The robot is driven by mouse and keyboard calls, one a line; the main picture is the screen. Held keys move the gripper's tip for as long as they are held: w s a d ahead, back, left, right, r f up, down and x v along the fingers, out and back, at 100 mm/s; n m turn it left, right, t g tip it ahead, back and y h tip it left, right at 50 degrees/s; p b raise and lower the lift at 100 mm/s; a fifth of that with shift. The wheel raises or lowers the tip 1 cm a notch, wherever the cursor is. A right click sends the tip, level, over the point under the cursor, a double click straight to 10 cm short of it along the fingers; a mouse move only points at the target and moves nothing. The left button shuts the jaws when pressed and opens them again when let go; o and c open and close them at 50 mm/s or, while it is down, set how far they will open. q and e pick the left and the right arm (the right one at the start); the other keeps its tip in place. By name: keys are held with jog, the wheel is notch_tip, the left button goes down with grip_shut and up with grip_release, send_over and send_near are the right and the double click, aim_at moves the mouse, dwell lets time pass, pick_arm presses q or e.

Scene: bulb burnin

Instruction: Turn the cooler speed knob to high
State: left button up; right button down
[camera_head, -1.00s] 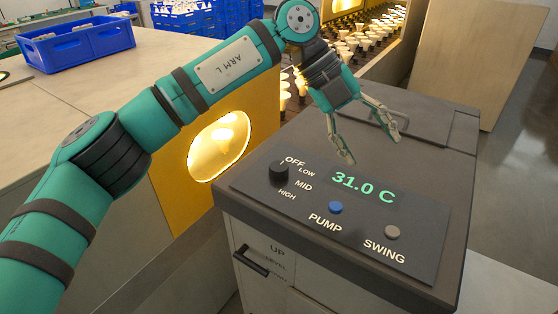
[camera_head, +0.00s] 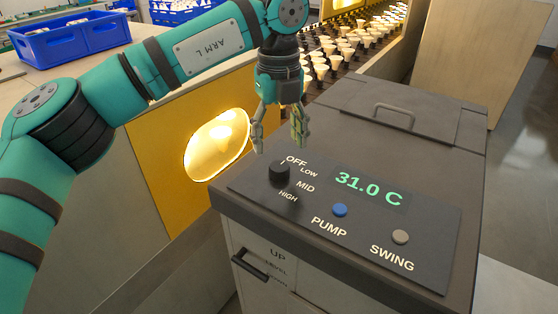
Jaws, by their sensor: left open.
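The cooler (camera_head: 330,118) is a dark grey-topped box with a sloped control panel (camera_head: 240,183). Its black speed knob (camera_head: 279,173) sits at the panel's left, with OFF, LOW, MID and HIGH printed around it. The knob's mark appears to point up toward OFF. My left gripper (camera_head: 279,138) is open and empty, pointing down just above and behind the knob, apart from it. My right gripper is not in view.
The panel also has a display (camera_head: 369,188) reading 31.0 C, a blue PUMP button (camera_head: 340,210) and a grey SWING button (camera_head: 400,237). A lid handle (camera_head: 394,110) stands behind. A lit yellow panel (camera_head: 172,190) is at left. Blue crates (camera_head: 75,42) stand at the back left.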

aim_at(279, 165)
pick_arm(q)
notch_tip(279, 165, down, 6)
jog(key=shift+f+p, duration=0.2)
jog(key=shift+p, duration=0.25)
jog(key=shift+c, duration=0.3)
jog(key=c, duration=1.1)
